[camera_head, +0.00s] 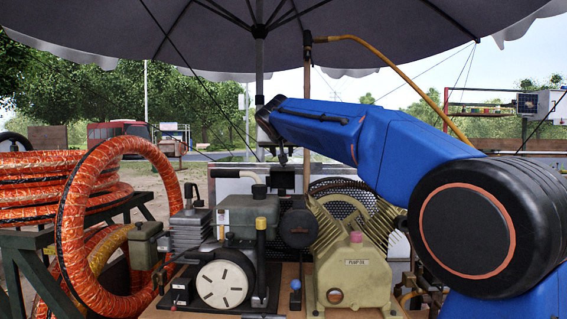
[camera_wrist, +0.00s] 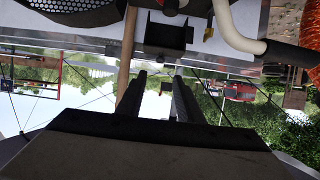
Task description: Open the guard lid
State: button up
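A black perforated mesh guard (camera_head: 343,207) stands behind the pump, partly hidden by it; I cannot tell where its lid begins or whether it is open. The mesh also shows at the top left of the wrist view (camera_wrist: 75,10). A dark block-like bracket (camera_wrist: 166,40) on a pale panel lies beyond my fingertips. My gripper (camera_wrist: 160,76) has its two dark fingers apart with nothing between them. They look short of the bracket, not touching it. In the head view, my blue arm reaches in from the right and the fingers are mostly hidden under its end.
The olive pump (camera_head: 354,268) and a small engine (camera_head: 225,278) stand on the cart below my arm. Orange hoses (camera_head: 75,225) are coiled at the left. A wooden pole (camera_head: 307,110) and grey umbrella (camera_head: 200,35) rise close to my arm. A pale bent pipe (camera_wrist: 236,32) passes near the bracket.

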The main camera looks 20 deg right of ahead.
jog(key=x, duration=1.1)
jog(key=shift+w, duration=0.2)
grip_shut()
